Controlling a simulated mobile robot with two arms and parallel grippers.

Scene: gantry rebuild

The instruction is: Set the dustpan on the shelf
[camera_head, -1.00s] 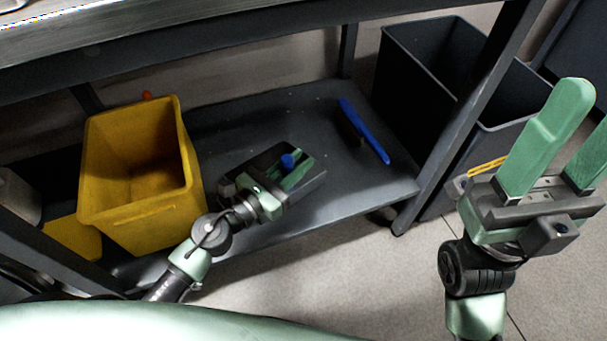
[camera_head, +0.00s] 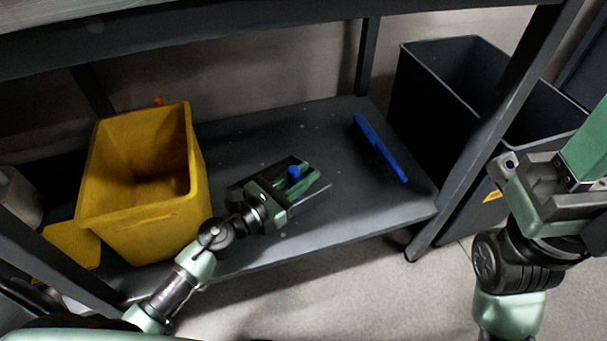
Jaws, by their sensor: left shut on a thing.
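The dustpan appears as a dark grey pan (camera_head: 318,196) with a blue handle end (camera_head: 294,172). It is low over the lower shelf (camera_head: 300,245), in the shelf's middle. Whether it touches the shelf is hard to tell. My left gripper (camera_head: 299,180) is shut on the dustpan, its green fingers around the blue part. The gripper hides part of the pan. My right gripper (camera_head: 588,150) is at the right edge, away from the shelf.
A yellow bin (camera_head: 150,222) stands on the shelf left of the dustpan. A long blue object (camera_head: 380,150) lies on the shelf to the right. Dark bins (camera_head: 410,100) stand beyond the right shelf post (camera_head: 495,125). The tabletop (camera_head: 200,42) hangs above the shelf.

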